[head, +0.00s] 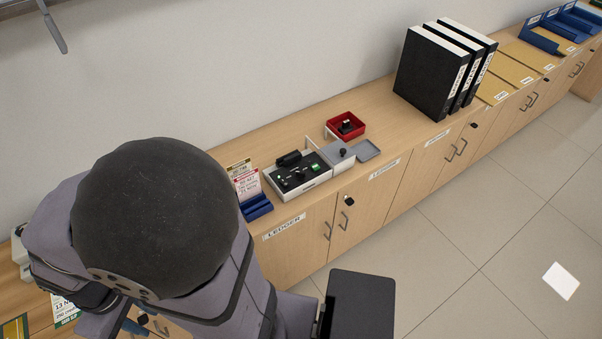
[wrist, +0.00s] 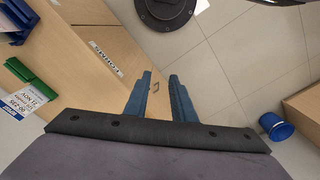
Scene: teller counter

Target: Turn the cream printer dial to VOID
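I cannot make out a dial marked VOID in either view. A small pale device (head: 19,248) shows at the left edge of the head view, mostly hidden behind my arm; I cannot tell whether it is the cream printer. My gripper (wrist: 160,78) shows in the wrist view with its two blue fingers apart and nothing between them. It points past the counter front, with cabinet doors and floor beyond. In the head view my arm covers most of the gripper and the near counter.
A blue card stand (head: 256,207) sits beside my arm. The wrist view shows a green stand (wrist: 25,71) and a blue bin (wrist: 277,127) on the floor.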

